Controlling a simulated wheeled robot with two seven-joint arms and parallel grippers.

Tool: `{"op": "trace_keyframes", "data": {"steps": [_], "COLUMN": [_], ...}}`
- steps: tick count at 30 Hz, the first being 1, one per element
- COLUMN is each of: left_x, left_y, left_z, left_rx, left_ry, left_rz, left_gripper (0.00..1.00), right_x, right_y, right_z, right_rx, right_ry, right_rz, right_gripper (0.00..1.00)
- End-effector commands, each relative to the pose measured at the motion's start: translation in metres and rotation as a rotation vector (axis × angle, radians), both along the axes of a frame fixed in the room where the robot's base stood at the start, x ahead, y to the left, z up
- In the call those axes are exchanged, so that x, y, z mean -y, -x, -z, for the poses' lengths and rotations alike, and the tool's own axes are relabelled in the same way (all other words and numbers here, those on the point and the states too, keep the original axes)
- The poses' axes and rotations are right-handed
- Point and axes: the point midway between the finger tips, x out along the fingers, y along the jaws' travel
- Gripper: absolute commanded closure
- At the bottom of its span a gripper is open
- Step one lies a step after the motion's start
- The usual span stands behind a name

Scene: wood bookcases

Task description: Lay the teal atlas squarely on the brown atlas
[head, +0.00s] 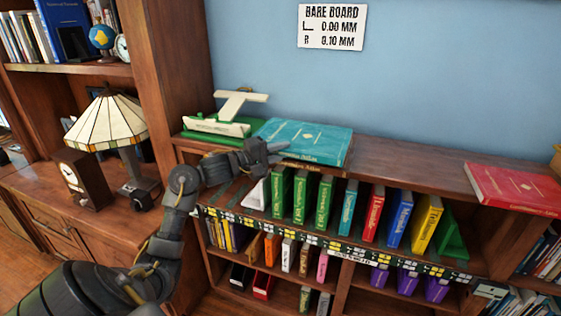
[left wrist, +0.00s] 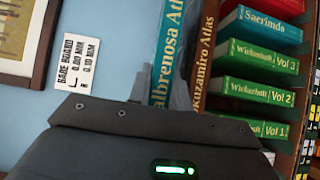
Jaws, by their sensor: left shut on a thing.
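The teal atlas (head: 310,139) is over the left part of the low bookcase's top. Its lettered spine (left wrist: 169,50) shows in the left wrist view. The brown atlas (left wrist: 204,55) is just below it, and mostly its spine edge shows; the teal cover hides the rest. My left gripper (head: 272,150) is shut on the teal atlas at its spine side. A grey finger (left wrist: 181,95) shows between the two spines in the wrist view. The spines run nearly parallel; I cannot tell whether the covers touch. My right gripper is not in view.
A white model on a green base (head: 217,126) stands close left of the teal atlas. A red atlas (head: 515,188) lies at the right. The bookcase top (head: 405,167) between them is bare. Upright books (head: 322,203) fill the shelf below. A sign (head: 332,27) hangs on the wall.

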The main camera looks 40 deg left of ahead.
Motion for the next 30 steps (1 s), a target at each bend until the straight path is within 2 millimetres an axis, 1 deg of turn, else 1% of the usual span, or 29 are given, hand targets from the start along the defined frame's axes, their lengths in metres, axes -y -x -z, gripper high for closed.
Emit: {"op": "trace_keyframes", "data": {"steps": [6,9,18,25,26,30], "left_x": [-0.002,-0.002,-0.001,-0.001,-0.001,0.000], "left_y": [-0.001,-0.001,-0.001,-0.001,-0.001,-0.001], "left_z": [0.023,0.029,0.032,0.040,0.044,0.045], "left_rx": [0.005,0.006,0.003,-0.003,-0.012,-0.015], "left_ry": [0.003,0.002,0.000,0.000,0.000,0.000], "left_rz": [-0.002,-0.002,-0.001,-0.001,0.000,0.002], "left_gripper": [1.00,1.00,1.00,1.00,0.78,0.59], "right_x": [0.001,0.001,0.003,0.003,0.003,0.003], "right_y": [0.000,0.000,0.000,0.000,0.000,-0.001], "right_z": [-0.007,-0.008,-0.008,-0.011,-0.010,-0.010], "right_rx": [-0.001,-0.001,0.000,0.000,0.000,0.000], "right_ry": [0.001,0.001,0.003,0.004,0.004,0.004], "right_rz": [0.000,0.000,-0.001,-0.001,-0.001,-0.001], "right_gripper": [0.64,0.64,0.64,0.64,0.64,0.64]}}
